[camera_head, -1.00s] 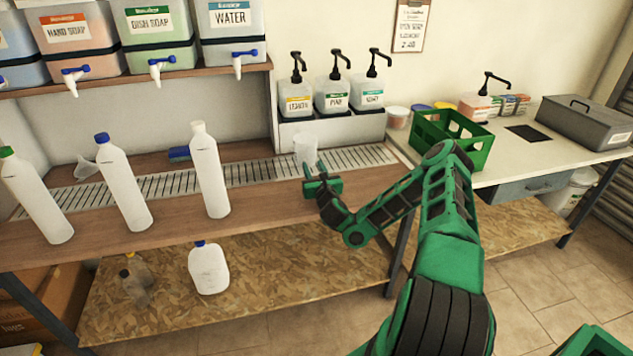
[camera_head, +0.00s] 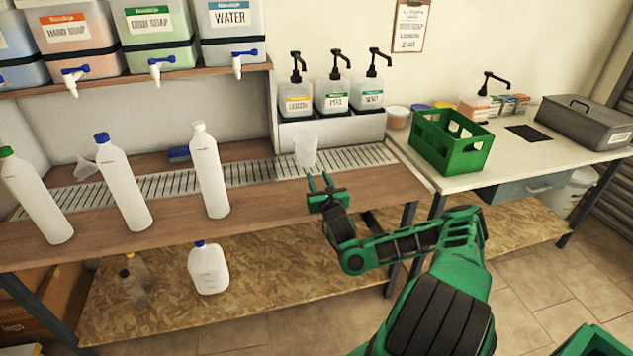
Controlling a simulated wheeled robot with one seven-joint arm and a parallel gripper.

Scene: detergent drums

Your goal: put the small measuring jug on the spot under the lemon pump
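The small measuring jug (camera_head: 306,151), clear and whitish, stands upright on the slatted drip grate (camera_head: 345,158) in front of the pump bottles. The lemon pump bottle (camera_head: 296,101), with a yellow label and black pump head, is the left one of three on a raised white ledge. The jug is below and in front of it, slightly to the right of its middle. My gripper (camera_head: 319,181) is open and empty, just in front of the jug and apart from it, its two fingers pointing toward the grate. The exact spot under the lemon nozzle cannot be made out.
The pine pump bottle (camera_head: 334,98) and a third pump bottle (camera_head: 370,96) stand right of the lemon one. White bottles (camera_head: 209,172) stand on the bench to the left. A green crate (camera_head: 450,142) sits on the right-hand table. The bench front near my gripper is clear.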

